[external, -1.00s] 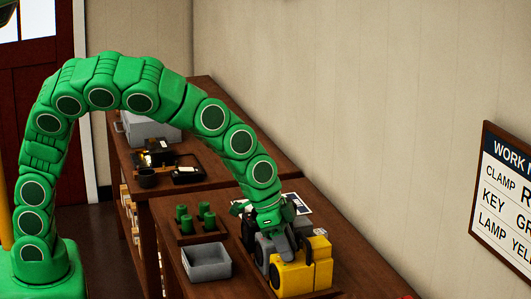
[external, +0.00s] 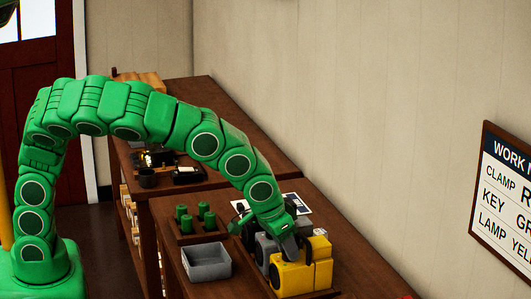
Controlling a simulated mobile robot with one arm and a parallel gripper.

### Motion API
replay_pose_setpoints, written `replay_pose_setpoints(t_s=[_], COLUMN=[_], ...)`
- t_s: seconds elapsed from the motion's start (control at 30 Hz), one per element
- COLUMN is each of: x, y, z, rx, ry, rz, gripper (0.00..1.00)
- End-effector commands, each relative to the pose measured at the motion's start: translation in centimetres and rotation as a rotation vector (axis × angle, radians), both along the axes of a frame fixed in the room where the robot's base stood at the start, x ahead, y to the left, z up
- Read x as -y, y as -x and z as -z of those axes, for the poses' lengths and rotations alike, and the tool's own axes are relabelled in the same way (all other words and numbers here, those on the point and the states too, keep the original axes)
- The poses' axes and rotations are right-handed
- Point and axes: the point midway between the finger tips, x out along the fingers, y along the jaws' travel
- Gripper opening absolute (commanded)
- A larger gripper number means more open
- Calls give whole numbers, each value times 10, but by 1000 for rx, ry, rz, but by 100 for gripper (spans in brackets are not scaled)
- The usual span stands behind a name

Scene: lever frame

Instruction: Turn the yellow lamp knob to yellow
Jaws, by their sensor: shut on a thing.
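The yellow lamp (external: 303,273) stands near the front of the right-hand bench, with a grey unit (external: 265,247) just behind and left of it. My gripper (external: 291,252) reaches down from the green arm to the top of the yellow lamp, on its grey-unit side. It is shut on a small part there, which I take to be the yellow lamp knob. The knob itself is hidden by the gripper, so its setting cannot be read. A round dark part shows on the lamp's left face.
A grey open bin (external: 206,262) stands left of the lamps. Behind it, a wooden tray (external: 180,238) holds several green cylinders. A wall sign (external: 505,200) shows "LAMP YEL", cut off by the picture edge.

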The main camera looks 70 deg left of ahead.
Motion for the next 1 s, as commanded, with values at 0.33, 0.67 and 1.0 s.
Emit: replay_pose_setpoints(t_s=[0.33, 0.67, 1.0], x=[1, 2, 2], y=[-1, -1, -1], z=[-1, 0, -1], rx=[2, 1, 3], ry=[1, 0, 1], rz=[-254, -396, -433], gripper=[1, 1, 1])
